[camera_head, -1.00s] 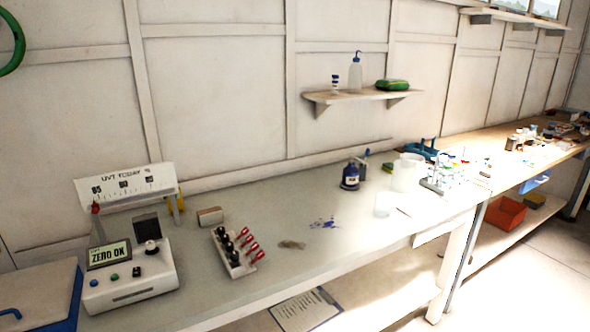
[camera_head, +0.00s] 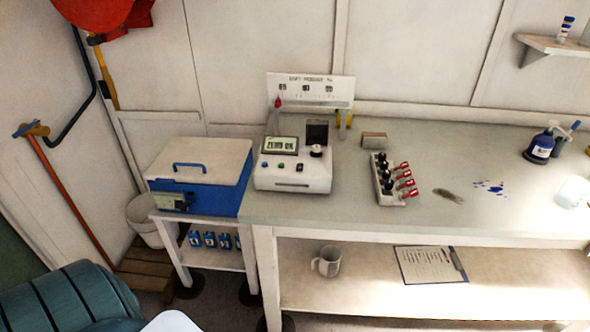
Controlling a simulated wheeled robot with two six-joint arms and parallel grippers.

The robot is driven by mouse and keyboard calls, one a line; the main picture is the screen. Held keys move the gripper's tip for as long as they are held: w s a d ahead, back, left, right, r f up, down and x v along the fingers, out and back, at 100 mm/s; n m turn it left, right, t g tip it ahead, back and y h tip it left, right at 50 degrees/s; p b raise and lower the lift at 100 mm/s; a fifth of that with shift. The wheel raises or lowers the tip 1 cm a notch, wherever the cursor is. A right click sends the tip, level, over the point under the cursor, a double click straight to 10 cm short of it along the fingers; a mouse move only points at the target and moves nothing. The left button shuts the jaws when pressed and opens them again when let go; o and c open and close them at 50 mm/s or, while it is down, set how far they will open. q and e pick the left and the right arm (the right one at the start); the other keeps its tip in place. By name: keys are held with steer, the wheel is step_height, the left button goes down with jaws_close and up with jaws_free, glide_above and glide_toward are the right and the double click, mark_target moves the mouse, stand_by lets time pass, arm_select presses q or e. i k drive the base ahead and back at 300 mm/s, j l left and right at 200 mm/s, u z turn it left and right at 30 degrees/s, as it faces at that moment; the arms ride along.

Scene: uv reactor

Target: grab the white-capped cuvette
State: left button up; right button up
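A white meter (camera_head: 292,178) with a display reading "ZERO OK" stands on the bench. I make out no white cap in the rack. Neither of my grippers is in view.
A blue box with a pale lid (camera_head: 197,167) stands left of the bench. A card holder (camera_head: 374,139), a brown smear and blue spots (camera_head: 490,187) lie on the bench. A blue bottle (camera_head: 540,148) stands farther right. A mug (camera_head: 327,262) and clipboard (camera_head: 430,264) lie below.

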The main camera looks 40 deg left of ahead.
mark_target(316, 149)
steer(key=i+l+u, duration=0.15)
steer(key=i+l, duration=0.45)
steer(key=i+l+u, duration=0.15)
steer(key=i+l, duration=0.4)
steer(key=l, duration=0.15)
